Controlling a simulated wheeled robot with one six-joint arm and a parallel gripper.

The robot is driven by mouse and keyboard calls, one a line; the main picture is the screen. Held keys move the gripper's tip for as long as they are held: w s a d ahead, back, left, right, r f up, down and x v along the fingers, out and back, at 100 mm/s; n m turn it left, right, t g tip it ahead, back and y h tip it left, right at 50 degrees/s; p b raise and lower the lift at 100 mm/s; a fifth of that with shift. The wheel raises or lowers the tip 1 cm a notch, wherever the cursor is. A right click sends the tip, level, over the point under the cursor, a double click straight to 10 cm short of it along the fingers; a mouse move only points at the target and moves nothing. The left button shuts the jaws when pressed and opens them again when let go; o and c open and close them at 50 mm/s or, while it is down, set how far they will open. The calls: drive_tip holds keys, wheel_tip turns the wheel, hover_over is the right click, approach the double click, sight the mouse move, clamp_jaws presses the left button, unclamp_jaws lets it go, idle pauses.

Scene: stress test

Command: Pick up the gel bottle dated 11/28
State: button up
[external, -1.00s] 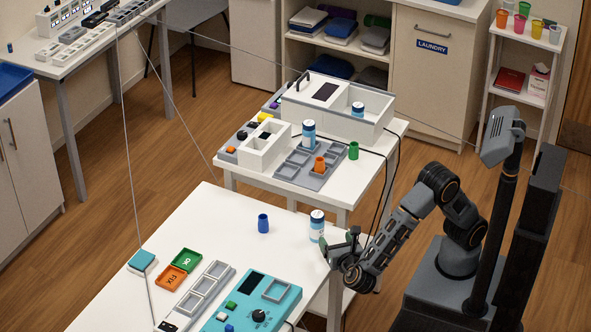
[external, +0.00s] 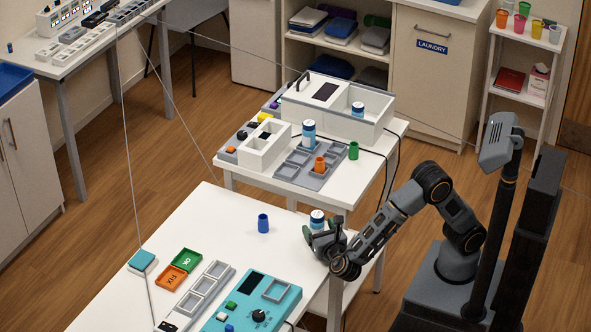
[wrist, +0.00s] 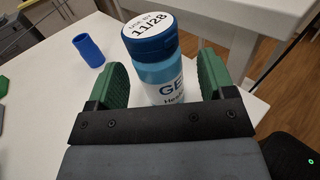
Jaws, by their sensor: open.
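The gel bottle (wrist: 156,65) stands upright on the near white table. In the wrist view my gripper (wrist: 157,85) is open, with one green finger on each side of the bottle. I cannot tell whether either finger touches it.
A blue cup-like piece (wrist: 89,50) stands left of the bottle. Two similar blue-and-white bottles stand on the far bench, one near the grey tray (external: 309,129) and one in the white box (external: 358,109). A teal device (external: 275,316) sits at the front of the near table.

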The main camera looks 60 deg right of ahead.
sight(315, 223)
drive_tip(key=shift+x, duration=1.6)
drive_tip(key=shift+a, duration=0.1)
drive_tip(key=shift+c, duration=0.3)
drive_tip(key=c, duration=1)
drive_tip(key=shift+r, duration=0.1)
